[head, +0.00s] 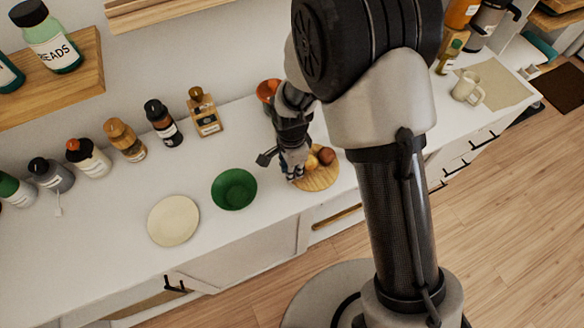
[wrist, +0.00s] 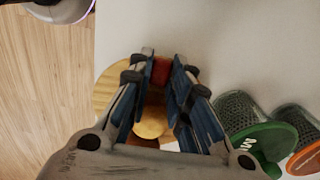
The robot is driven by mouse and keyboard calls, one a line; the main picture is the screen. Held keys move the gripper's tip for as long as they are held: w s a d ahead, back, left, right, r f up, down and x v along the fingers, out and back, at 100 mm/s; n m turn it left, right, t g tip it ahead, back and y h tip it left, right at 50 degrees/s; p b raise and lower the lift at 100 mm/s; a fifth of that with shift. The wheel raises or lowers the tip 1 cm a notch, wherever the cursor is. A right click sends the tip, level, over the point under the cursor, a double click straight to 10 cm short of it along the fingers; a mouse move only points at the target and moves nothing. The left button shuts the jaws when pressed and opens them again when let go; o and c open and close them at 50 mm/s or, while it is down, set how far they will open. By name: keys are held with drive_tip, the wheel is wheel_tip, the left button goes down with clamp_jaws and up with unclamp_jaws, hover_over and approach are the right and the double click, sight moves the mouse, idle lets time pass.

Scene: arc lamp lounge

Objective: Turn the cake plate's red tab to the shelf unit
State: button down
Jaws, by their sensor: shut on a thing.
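The cake plate (head: 322,181) is a round wooden board on the white counter, with round yellow and reddish-brown items on it. My gripper (head: 293,172) reaches down over its left side. In the wrist view the plate's pale wood (wrist: 104,88) shows left of the fingers, and a round yellowish item (wrist: 150,124) shows between them. The red tab (wrist: 160,70) sits between the fingertips of my gripper (wrist: 160,76), which is shut on it. The fingers hide much of the plate. I cannot tell which shelf is the shelf unit.
A green bowl (head: 234,189) and a cream plate (head: 173,220) stand left of the gripper. An orange-red bowl (head: 268,90) is behind it. Several bottles line the wall. Jars with green (wrist: 268,146) and orange lids (wrist: 304,160) stand close right in the wrist view.

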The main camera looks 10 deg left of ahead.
idle(0.3)
drive_tip(key=c, duration=1.5)
unclamp_jaws()
drive_tip(key=shift+r, duration=0.1)
wheel_tip(320, 180, up, 12)
drive_tip(key=shift+f, duration=0.1)
